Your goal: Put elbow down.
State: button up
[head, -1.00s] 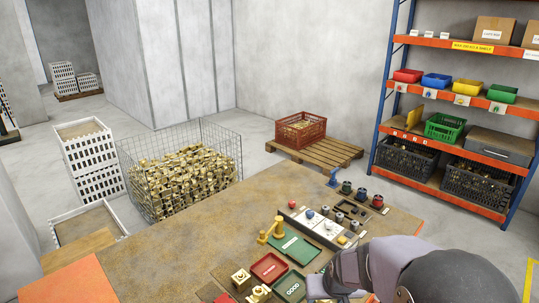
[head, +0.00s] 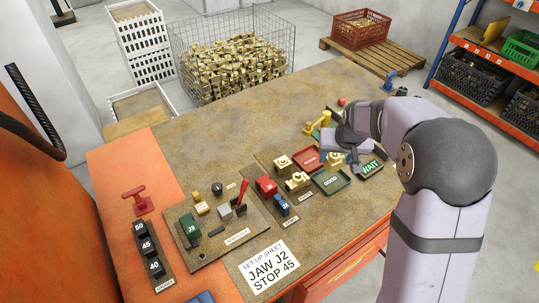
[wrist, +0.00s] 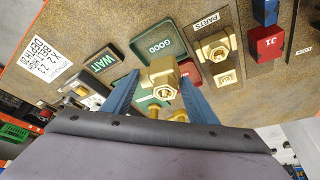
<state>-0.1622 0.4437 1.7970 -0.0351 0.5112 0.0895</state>
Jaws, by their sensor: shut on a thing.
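My gripper (head: 337,148) is shut on a brass elbow (wrist: 163,79), which shows between the two blue fingers in the wrist view. In the head view the elbow (head: 336,158) is partly hidden by my gripper, above the area between the red tray (head: 309,158) and the green GOOD tray (head: 331,183). In the wrist view the GOOD tray (wrist: 160,44) lies beyond the elbow and the dark green WAIT plate (wrist: 105,62) to its left. I cannot tell how high the elbow is above the bench.
Two brass fittings (head: 283,162) (head: 297,181) sit on the PARTS strip left of the trays. A yellow stand (head: 318,124) is close behind my gripper. Red (head: 266,185) and blue (head: 282,204) blocks stand farther left.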

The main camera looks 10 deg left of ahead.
jog(key=w+a+r+n, duration=0.1)
jog(key=w+a, duration=0.3)
jog(key=a, duration=0.7)
jog(key=w+a+n, duration=0.1)
jog(key=w+a, duration=0.4)
jog(key=a, duration=0.6)
jog(key=shift+y, duration=0.3)
jog(key=shift+s+d+f+p, duration=0.1)
jog(key=shift+f+p, duration=0.7)
jog(key=shift+f, duration=1.6)
jog(key=shift+s+d+f+p, duration=0.1)
jog(key=shift+f+p, duration=0.65)
jog(key=shift+f, duration=1.65)
jog(key=shift+f, duration=0.15)
jog(key=o, duration=1.5)
jog(key=shift+f, duration=0.1)
